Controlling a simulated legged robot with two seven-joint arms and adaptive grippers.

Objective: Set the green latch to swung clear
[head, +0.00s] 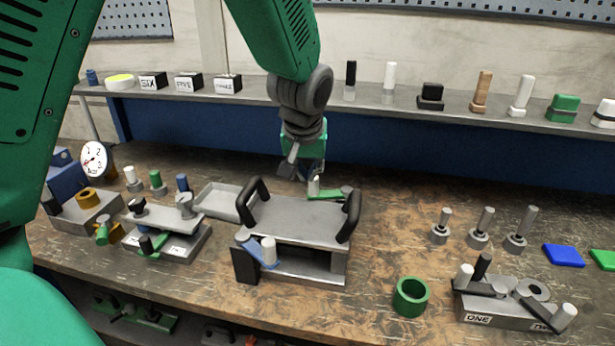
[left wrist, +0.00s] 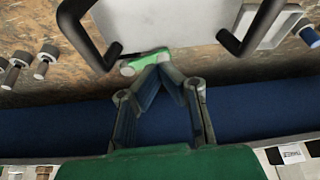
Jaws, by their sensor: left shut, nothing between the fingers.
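The green latch (head: 332,194) is a flat green bar with a pale upright knob (head: 313,186), at the back edge of a grey box (head: 305,220) with two black handles. In the left wrist view the latch (left wrist: 148,57) lies right at my fingertips, its knob (left wrist: 127,69) just left of them. My left gripper (head: 301,175) points down behind the box, close to the knob. Its fingers meet at the tips with nothing between them, as the left wrist view (left wrist: 163,66) shows. I cannot tell whether they touch the latch. My right gripper is out of view.
A blue latch (head: 258,252) with a pale knob is on the box's front. A two-plate fixture (head: 165,220) and a shallow tray (head: 215,202) stand left. A green ring (head: 410,297) and a lever block (head: 505,305) stand right. A shelf (head: 390,108) runs behind.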

